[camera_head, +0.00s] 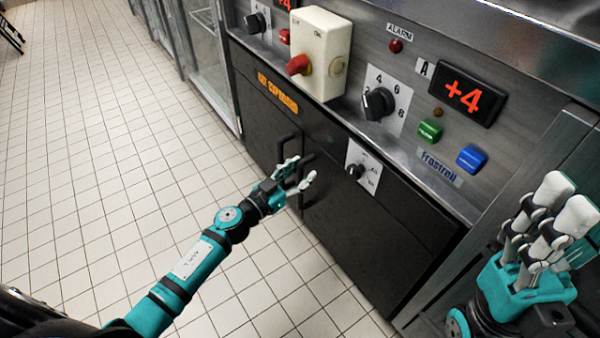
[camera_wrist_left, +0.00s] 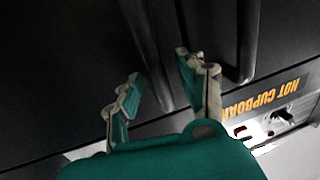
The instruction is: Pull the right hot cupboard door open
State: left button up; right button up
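The right hot cupboard door (camera_head: 375,220) is a dark panel and looks closed. Its upright black bar handle (camera_head: 305,167) is partly hidden by my left gripper; it also shows in the left wrist view (camera_wrist_left: 148,45). My left gripper (camera_head: 303,174) is at this handle, with its fingers apart. In the left wrist view the left gripper (camera_wrist_left: 158,72) has one finger on each side of the handle; I cannot tell whether either touches it. My right gripper (camera_head: 566,202) is at the right edge, away from the door, with no object seen in it.
The left cupboard door (camera_head: 262,120), labelled HOT CUPBOARD, has its own handle (camera_head: 282,146) close beside the right one. Above are a control panel with knobs (camera_head: 378,103), a switch box (camera_head: 320,50) and a +4 display (camera_head: 467,95). Tiled floor (camera_head: 110,150) to the left is clear.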

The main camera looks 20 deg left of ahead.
pick_arm(q)
grip_shut()
dwell(0.6)
